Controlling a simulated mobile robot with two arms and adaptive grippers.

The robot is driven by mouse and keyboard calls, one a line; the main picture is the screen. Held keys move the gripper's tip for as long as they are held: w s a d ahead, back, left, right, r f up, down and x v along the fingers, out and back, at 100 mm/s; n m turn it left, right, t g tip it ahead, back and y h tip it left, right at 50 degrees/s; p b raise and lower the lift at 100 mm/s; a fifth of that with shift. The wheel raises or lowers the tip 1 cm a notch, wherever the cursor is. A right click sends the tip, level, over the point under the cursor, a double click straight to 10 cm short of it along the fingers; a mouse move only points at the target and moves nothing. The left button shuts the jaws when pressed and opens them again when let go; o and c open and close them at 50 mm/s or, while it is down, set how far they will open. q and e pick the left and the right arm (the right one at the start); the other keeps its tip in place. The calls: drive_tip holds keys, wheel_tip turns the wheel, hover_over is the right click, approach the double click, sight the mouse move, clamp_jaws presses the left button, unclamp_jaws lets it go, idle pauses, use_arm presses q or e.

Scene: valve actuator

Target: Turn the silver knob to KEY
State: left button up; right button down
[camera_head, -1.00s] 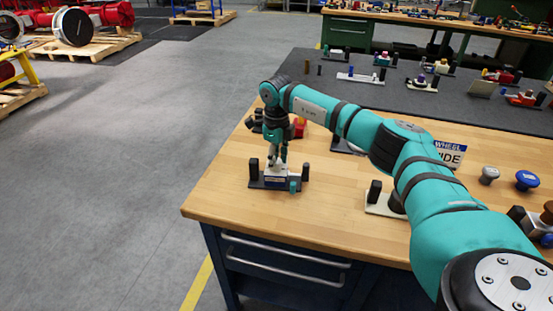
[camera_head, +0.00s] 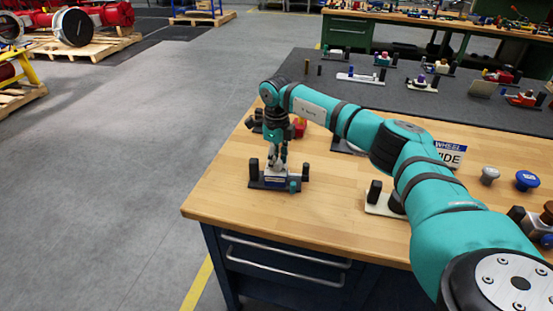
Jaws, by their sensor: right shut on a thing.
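A small valve device (camera_head: 262,183) with a dark base, black upright posts and a white and blue block stands near the left front corner of the wooden table. My right gripper (camera_head: 275,162) points down over the middle of this device and is shut on a small part at its top. The part in the fingers is mostly hidden, and I cannot make out its colour or any KEY marking. A silver knob (camera_head: 489,175) on the table stands to the right, apart from the gripper. My left gripper is not in view.
A blue knob (camera_head: 527,180) sits beside the silver one. A white-based device (camera_head: 380,205) stands partly behind my right arm. A red part (camera_head: 299,127) lies behind the gripper. The table's front left is bare wood (camera_head: 225,200). A dark mat (camera_head: 440,107) holds several devices.

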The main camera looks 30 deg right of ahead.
idle(0.8)
drive_tip(key=c, duration=0.9)
unclamp_jaws()
drive_tip(key=shift+c, duration=0.2)
drive_tip(key=shift+r, duration=0.15)
wheel_tip(320, 180, up, 12)
